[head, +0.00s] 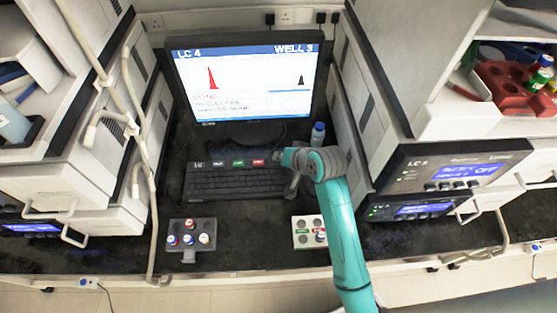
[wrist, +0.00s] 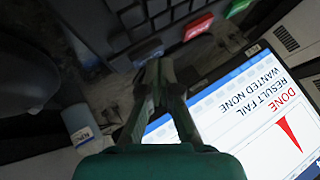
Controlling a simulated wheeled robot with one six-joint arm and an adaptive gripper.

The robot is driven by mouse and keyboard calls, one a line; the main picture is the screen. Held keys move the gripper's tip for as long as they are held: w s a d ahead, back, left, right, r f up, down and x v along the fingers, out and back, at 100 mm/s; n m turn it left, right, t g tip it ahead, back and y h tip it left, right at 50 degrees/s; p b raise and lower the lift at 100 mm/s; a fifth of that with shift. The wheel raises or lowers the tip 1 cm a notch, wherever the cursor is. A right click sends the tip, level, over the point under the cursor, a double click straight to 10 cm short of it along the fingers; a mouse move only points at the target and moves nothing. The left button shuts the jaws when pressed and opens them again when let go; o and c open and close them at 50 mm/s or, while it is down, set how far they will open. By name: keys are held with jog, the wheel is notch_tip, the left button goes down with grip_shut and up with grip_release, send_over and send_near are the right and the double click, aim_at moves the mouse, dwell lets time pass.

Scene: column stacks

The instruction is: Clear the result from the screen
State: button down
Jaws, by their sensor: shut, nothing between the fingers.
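The screen (head: 245,85) stands at the back and reads LC 4 and WELL 3, with a red peak and a small black peak. In the wrist view the screen (wrist: 265,110) reads DONE, RESULT FAIL, WANTED NONE. The keyboard (head: 235,183) lies in front of it. Its top row has a green key (head: 238,163) and a red key (head: 258,162); the red key (wrist: 199,27) also shows in the wrist view, beside a blue key (wrist: 147,53). My gripper (wrist: 156,72) is shut and empty, fingertips close to the blue key. I cannot tell whether they touch it.
A blue-capped bottle (head: 318,134) stands right of the screen, close behind my gripper. Vial racks stand at front left (head: 191,236) and front right (head: 303,238). Instrument stacks (head: 440,175) wall in both sides. The dark bench between the racks is clear.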

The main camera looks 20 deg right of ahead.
jog(key=shift+f, duration=0.25)
dwell(0.6)
jog(key=shift+r, duration=0.85)
jog(key=shift+r, duration=2.5)
jog(key=shift+s, duration=0.15)
